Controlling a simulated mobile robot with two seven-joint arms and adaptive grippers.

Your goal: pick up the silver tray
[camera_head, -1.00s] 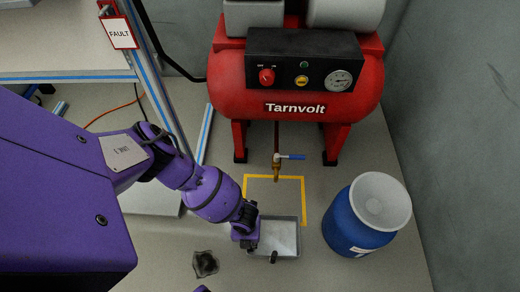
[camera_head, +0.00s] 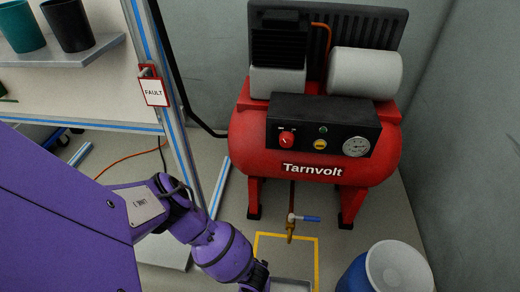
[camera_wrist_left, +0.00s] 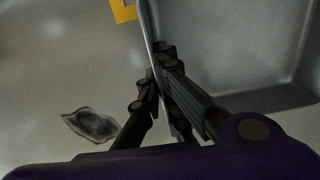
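In the left wrist view the tray (camera_wrist_left: 235,50) is a shallow grey box filling the upper right. My left gripper (camera_wrist_left: 155,85) straddles its side wall, one finger outside and one inside, closed onto the wall. In the head view the left arm's wrist meets the tray's left side, and the fingers are below the picture. My right gripper is not in view.
A red Tarnvolt compressor (camera_head: 310,150) stands behind, with a blue-handled drain valve (camera_head: 291,228) above the yellow outline (camera_head: 316,262). A blue drum (camera_head: 353,275) stands right of the tray. A dark stain (camera_wrist_left: 90,124) marks the floor on the left. A shelf frame (camera_head: 170,100) stands left.

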